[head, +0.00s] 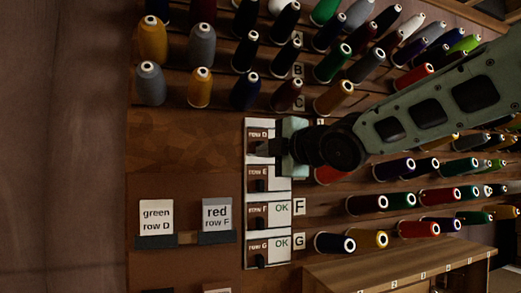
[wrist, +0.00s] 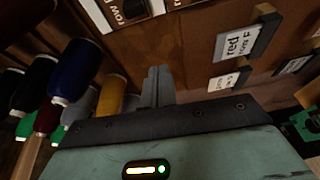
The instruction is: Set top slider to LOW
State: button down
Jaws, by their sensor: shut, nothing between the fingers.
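A column of white slider plates stands on the brown board in the head view. The top plate, marked row D (head: 257,125), is partly hidden behind my gripper (head: 263,149). Its knob and setting cannot be made out. Below it are the row E plate (head: 258,172), the row F plate (head: 258,210) and the row G plate (head: 258,246); F and G show a green OK. My gripper is shut and empty, its fingers in front of the row D plate; contact cannot be told. The wrist view shows the closed fingers (wrist: 157,86) with plate edges (wrist: 94,12) at upper left.
Thread spools (head: 200,87) on pegs fill the wall above and right of the plates. A "green row D" card (head: 156,216) and a "red row F" card (head: 216,213) sit at lower left. A wooden cabinet (head: 400,265) stands at lower right.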

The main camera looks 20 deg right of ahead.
aim_at(253, 145)
jog(key=shift+w+d+r+n, duration=0.2)
jog(key=shift+d+r+n, duration=0.15)
jog(key=shift+r, duration=0.4)
jog(key=shift+w, duration=0.15)
jog(key=w+p, duration=0.2)
jog(key=w, duration=0.1)
jog(key=w+p, duration=0.2)
jog(key=w, duration=0.1)
jog(key=w+p, duration=0.2)
jog(key=w, duration=0.1)
jog(key=shift+a+r+p, duration=0.25)
jog(key=shift+a+p, duration=0.1)
jog(key=shift+w+d+f+p, duration=0.1)
jog(key=shift+d+f+p, duration=0.25)
jog(key=shift+d, duration=0.4)
jog(key=d, duration=0.7)
jog(key=shift+d, duration=0.3)
